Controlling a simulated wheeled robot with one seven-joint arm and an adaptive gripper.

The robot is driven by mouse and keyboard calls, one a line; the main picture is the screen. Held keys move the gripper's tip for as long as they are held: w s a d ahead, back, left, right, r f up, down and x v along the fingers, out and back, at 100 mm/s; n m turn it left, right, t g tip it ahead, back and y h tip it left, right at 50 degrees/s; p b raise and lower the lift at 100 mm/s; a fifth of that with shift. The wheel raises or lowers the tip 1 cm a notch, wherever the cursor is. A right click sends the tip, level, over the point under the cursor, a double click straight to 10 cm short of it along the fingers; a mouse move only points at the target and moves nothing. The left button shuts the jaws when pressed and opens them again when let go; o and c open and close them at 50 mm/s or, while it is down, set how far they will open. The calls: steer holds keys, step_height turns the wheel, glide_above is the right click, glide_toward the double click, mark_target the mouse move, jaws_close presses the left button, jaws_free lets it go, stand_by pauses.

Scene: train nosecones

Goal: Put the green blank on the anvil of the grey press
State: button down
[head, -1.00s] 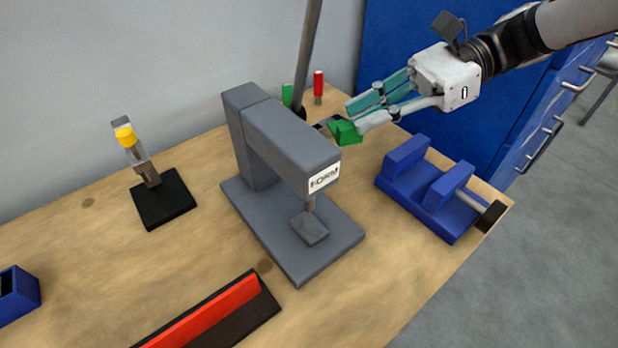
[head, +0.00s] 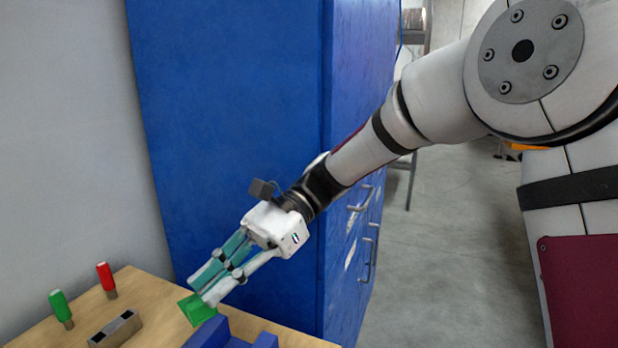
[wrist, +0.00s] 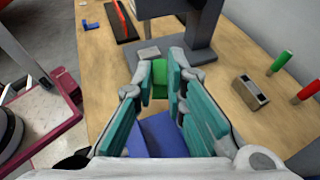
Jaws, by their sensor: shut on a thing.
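The green blank (head: 196,309) is held at the fingertips of my gripper (head: 212,288) near the table's right end in the head view. In the wrist view the blank (wrist: 159,74) sits between the teal finger pads, which partly cover it. The grey press (wrist: 200,38) shows only in the wrist view, ahead of the fingers, its top cut off by the frame edge. A light grey block (wrist: 148,53) stands at its base; I cannot tell whether this is the anvil or the ram's foot. The blank is apart from the press.
The blue vise (head: 222,335) lies close beneath my gripper. A grey block with holes (head: 116,329), a green-handled pin (head: 61,308) and a red-handled pin (head: 106,278) stand on the table (head: 145,287). A tall blue cabinet (head: 235,120) stands behind the arm.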

steer(key=s+r+p, duration=0.4)
steer(key=r+p, duration=0.3)
steer(key=w+d+f+m+t+y, duration=0.4)
steer(key=w+d+f+m+t, duration=0.45)
steer(key=w+d+f, duration=0.35)
steer(key=w+d+f+m+t+h, duration=0.2)
steer(key=d+f+m+t, duration=0.3)
steer(key=d, duration=0.4)
steer(key=w+d+f+m+t+h, duration=0.3)
steer(key=d+f+m+t+h, duration=0.2)
steer(key=d+m+t, duration=0.3)
steer(key=shift+d+f, duration=0.8)
steer(key=shift+d, duration=0.15)
steer(key=shift+d, duration=0.1)
